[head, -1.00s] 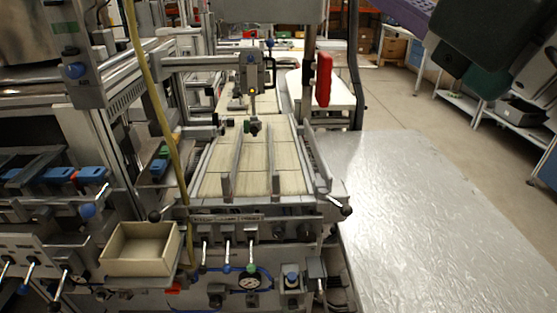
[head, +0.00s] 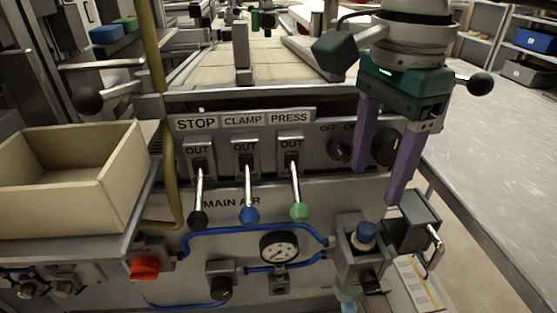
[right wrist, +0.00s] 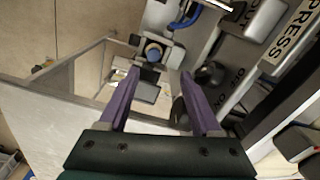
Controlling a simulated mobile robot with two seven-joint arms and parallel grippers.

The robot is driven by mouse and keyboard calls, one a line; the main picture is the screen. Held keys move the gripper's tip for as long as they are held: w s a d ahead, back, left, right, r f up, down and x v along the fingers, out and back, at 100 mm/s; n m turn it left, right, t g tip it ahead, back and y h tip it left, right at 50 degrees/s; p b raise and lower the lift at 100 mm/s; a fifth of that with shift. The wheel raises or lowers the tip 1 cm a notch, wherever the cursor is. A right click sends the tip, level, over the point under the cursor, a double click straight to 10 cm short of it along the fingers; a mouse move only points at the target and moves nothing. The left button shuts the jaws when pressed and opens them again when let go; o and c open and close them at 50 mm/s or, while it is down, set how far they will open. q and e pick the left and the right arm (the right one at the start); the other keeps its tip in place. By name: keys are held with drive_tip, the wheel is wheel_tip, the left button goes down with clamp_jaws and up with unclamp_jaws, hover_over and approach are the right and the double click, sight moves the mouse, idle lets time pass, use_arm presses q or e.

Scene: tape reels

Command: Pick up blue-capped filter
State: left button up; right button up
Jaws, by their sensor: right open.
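The blue-capped filter (head: 366,238) is a small grey unit with a round blue cap, mounted on the front of the machine at the lower right of the head view. In the right wrist view the blue cap (right wrist: 154,52) lies ahead, between the far ends of the fingers. My right gripper (head: 376,187) has purple fingers pointing down, above the filter and apart from it. It is open and empty, and its fingers also show in the right wrist view (right wrist: 160,70). My left gripper is not in view.
A beige open box (head: 130,185) is at left. Levers with black, blue (head: 249,215) and green knobs hang left of the filter. A pressure gauge (head: 279,246) and blue tubing sit beside it. A grey box with a handle (head: 412,232) is close on its right. A metal-topped table (head: 490,185) stands right.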

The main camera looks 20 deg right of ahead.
sight(367, 228)
drive_tip(key=f, duration=0.5)
drive_tip(key=s+f, duration=0.1)
drive_tip(key=f, duration=0.2)
drive_tip(key=shift+f, duration=0.1)
drive_tip(key=shift+c, duration=0.3)
clamp_jaws()
idle(0.9)
